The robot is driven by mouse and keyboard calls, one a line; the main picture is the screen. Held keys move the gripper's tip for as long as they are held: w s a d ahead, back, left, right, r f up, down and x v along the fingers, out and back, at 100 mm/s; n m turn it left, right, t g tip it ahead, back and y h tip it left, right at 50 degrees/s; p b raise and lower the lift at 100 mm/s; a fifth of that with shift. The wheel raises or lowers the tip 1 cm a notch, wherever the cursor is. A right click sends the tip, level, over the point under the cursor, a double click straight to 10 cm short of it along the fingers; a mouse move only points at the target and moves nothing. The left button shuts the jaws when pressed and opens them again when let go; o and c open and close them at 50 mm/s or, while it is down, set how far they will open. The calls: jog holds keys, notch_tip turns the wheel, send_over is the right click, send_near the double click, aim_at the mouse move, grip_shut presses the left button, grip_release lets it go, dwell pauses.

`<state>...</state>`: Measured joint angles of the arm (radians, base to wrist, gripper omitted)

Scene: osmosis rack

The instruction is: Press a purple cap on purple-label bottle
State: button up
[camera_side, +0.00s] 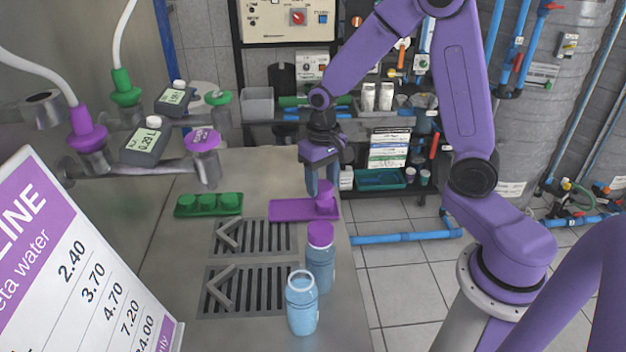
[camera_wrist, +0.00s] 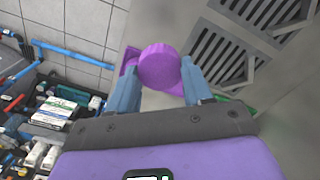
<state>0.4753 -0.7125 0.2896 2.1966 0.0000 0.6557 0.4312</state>
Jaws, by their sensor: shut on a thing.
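My gripper (camera_side: 321,192) is shut on a purple cap (camera_side: 325,188) above the right end of the purple tray (camera_side: 288,211). In the wrist view, the cap (camera_wrist: 159,66) sits between the two fingertips (camera_wrist: 160,72), with part of the tray showing behind it. I cannot tell whether the held cap is clear of the tray. One blue bottle (camera_side: 320,272) stands upright with a purple cap (camera_side: 320,234) on its top. Nearer the camera, a second blue bottle (camera_side: 302,310) stands upright with an open top. No label colour is readable on either bottle.
A green tray (camera_side: 208,212) with several green caps lies left of the purple tray. Slotted drain grates (camera_side: 250,238) lie left of the bottles. Taps with purple and green fittings (camera_side: 87,125) project from the left. The counter's right edge is close to the bottles.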

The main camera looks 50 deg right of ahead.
notch_tip(320, 180, up, 14)
jog(key=n, duration=1.2)
send_over(301, 273)
notch_tip(301, 273, down, 4)
jog(key=f, duration=0.1)
jog(key=shift+a+f, duration=0.1)
jog(key=shift+f, duration=2.6)
jog(key=shift+f, duration=0.4)
jog(key=shift+f, duration=0.3)
